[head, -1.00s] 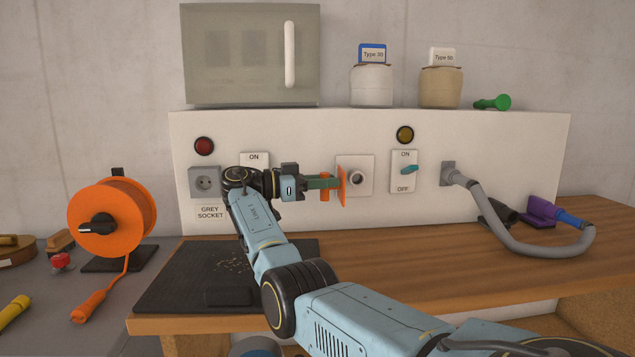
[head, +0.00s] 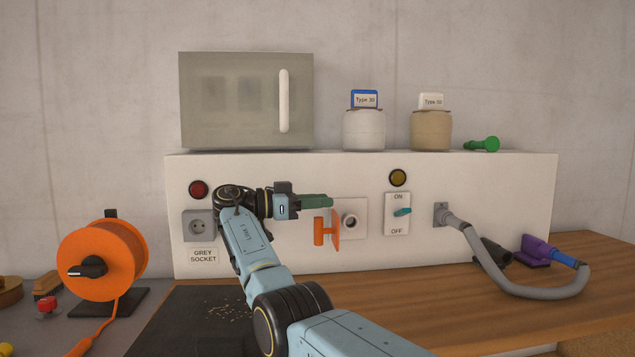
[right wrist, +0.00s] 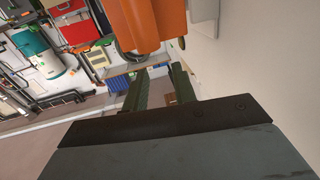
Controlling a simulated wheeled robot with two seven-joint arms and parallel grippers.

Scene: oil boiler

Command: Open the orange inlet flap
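The orange inlet flap (head: 336,232) stands out from the wall panel, swung to the left side of the round inlet (head: 350,221). The inlet's opening is uncovered. The flap's orange handle (head: 319,230) points left. My right gripper (head: 318,201) is just above the handle, with its green fingers pointing right. In the right wrist view the two fingers (right wrist: 160,85) are apart with nothing between them, and the orange flap part (right wrist: 155,22) shows beyond them at the top. I cannot tell whether a finger touches the flap. My left gripper is not in view.
An ON/OFF switch (head: 402,211) and a grey hose (head: 500,275) are right of the inlet. A grey socket (head: 199,224) is left of my wrist. A grey cabinet (head: 230,100) and two jars stand on the ledge above. The wooden bench (head: 420,305) below is mostly clear.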

